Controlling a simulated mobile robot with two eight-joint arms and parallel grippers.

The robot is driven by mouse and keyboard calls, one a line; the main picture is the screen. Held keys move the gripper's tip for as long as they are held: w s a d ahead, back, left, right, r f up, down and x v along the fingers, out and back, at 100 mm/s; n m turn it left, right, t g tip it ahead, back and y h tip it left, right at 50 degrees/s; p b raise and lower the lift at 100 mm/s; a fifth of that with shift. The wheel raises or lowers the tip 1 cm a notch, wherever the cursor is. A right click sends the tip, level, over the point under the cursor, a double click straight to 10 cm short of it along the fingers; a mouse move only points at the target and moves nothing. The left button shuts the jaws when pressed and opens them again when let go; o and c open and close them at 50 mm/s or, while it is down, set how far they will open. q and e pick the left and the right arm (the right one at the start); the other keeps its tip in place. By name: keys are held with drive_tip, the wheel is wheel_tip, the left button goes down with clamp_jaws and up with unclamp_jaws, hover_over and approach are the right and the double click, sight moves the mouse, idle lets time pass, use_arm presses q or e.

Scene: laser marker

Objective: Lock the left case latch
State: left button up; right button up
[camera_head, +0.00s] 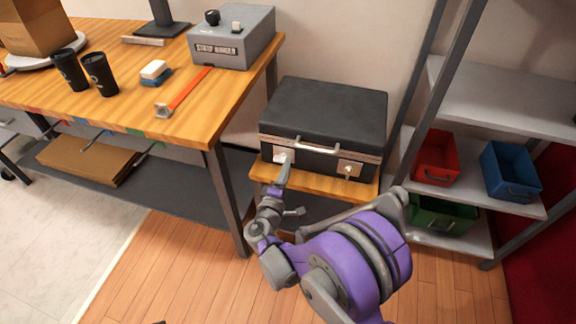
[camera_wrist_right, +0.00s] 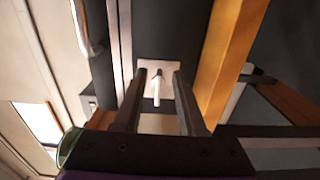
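The black case (camera_head: 322,112) stands closed on a small wooden stand, with its handle (camera_head: 312,146) and two latches on the front. The left latch (camera_head: 281,155) has a pale plate, and my right gripper (camera_head: 284,170) is right at it, partly covering it. In the right wrist view, the latch plate (camera_wrist_right: 158,68) and its small pale lever (camera_wrist_right: 157,90) show between the two dark fingers of my right gripper (camera_wrist_right: 159,75). The fingers are apart, one on each side of the lever. I cannot tell whether they touch the plate. The right latch (camera_head: 348,170) is clear of the gripper. My left gripper is not in view.
The stand's wooden top (camera_head: 320,187) juts out below the case. A workbench (camera_head: 190,120) with a grey device (camera_head: 232,38) and black cups stands to the left. A shelf (camera_head: 500,98) with red, blue and green bins stands close on the right.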

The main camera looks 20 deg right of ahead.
drive_tip(key=v, duration=0.9)
drive_tip(key=shift+p, duration=0.4)
drive_tip(key=shift+s+a, duration=0.1)
